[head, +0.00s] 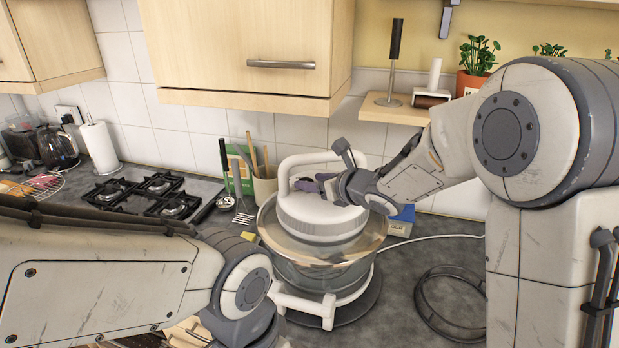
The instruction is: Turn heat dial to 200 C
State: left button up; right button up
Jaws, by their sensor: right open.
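A countertop oven with a white lid (322,217) and a clear glass bowl (320,262) stands on the counter in a white frame. A white loop handle (283,175) rises from the lid. My right gripper (336,174) is open at the top of the lid, beside the handle. I cannot tell whether it touches the lid. No heat dial or temperature marking can be made out; the gripper covers part of the lid's top. My left arm comes in from the left and bends down in front of the oven; its gripper is not in view.
A utensil pot (264,188) and a green box (238,170) stand behind the oven. A gas hob (150,194) is to the left. A dark ring (430,318) lies on the counter to the right. A wall cabinet (250,50) and a wooden shelf (388,108) hang above.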

jog(key=shift+w+a+f, duration=0.25)
jog(key=shift+w+a, duration=0.2)
grip_shut()
jog(key=shift+f+b, duration=0.15)
jog(key=shift+b, duration=0.5)
jog(key=m+h+b, duration=0.1)
jog(key=h+b, duration=0.1)
jog(key=b, duration=0.5)
jog(key=m+t+h+b, duration=0.1)
jog(key=m+h+b, duration=0.1)
jog(key=b, duration=0.4)
jog(key=a+m+t+h+b, duration=0.1)
jog(key=m+b, duration=0.1)
jog(key=b, duration=0.5)
jog(key=shift+s+f+h+b, duration=0.15)
jog(key=shift+f+h+b, duration=0.15)
jog(key=shift+h, duration=0.1)
jog(key=shift+r+m+h+b, duration=0.1)
jog(key=shift+m+h+b, duration=0.4)
jog(key=shift+m+b, duration=0.1)
jog(key=shift+a+r+m+h, duration=0.1)
jog(key=shift+r+m+h, duration=0.05)
jog(key=shift+m+h, duration=0.65)
jog(key=shift+h, duration=0.3)
